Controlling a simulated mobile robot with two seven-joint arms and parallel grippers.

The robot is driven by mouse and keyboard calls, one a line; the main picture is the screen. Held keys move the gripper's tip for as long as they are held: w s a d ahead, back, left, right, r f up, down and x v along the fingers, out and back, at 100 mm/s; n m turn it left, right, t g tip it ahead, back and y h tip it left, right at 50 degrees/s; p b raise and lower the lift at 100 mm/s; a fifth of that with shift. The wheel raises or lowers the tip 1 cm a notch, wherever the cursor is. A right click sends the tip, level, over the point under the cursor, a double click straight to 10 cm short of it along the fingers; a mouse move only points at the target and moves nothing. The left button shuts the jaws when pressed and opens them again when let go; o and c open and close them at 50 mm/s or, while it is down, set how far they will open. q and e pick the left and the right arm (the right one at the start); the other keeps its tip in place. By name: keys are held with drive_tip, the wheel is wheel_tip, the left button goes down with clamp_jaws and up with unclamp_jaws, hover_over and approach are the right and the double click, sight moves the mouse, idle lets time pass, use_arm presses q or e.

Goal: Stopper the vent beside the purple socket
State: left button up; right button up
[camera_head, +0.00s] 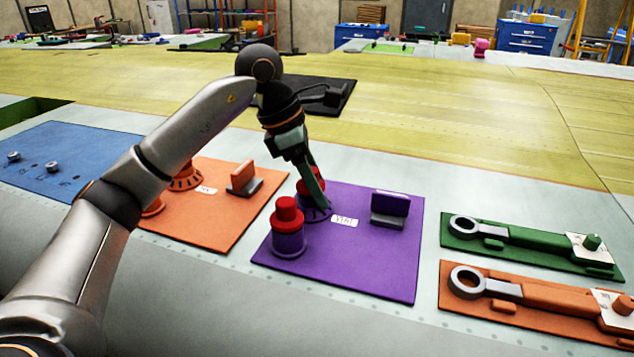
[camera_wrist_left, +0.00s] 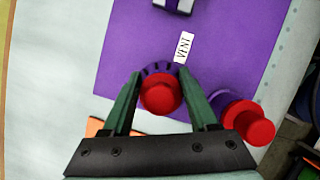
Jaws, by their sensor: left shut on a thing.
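My left gripper (camera_head: 318,200) points down over the purple board (camera_head: 370,265). In the left wrist view its green fingers (camera_wrist_left: 161,95) are closed on both sides of a red stopper (camera_wrist_left: 162,93). In the head view a finger partly hides this stopper (camera_head: 305,186). The slotted purple vent (camera_head: 318,214) is directly beneath it, beside the "VENT" label (camera_head: 344,221). I cannot tell whether the stopper is seated in the vent or just above it. A second red stopper (camera_head: 287,211) stands upright in the purple socket (camera_head: 289,244), apart from the gripper. My right gripper is not in view.
A purple block in a grey holder (camera_head: 389,208) stands at the board's back right. An orange board (camera_head: 225,225) with its own fixtures lies to the left. Green (camera_head: 530,246) and orange (camera_head: 535,297) tool trays lie to the right. The front strip is clear.

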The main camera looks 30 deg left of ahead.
use_arm(q)
drive_tip(key=shift+f, duration=0.1)
drive_tip(key=o, duration=1.4)
drive_tip(key=p+v, duration=0.1)
drive_tip(key=v, duration=1.1)
drive_tip(key=shift+s+r, duration=0.1)
drive_tip(key=shift+r, duration=0.2)
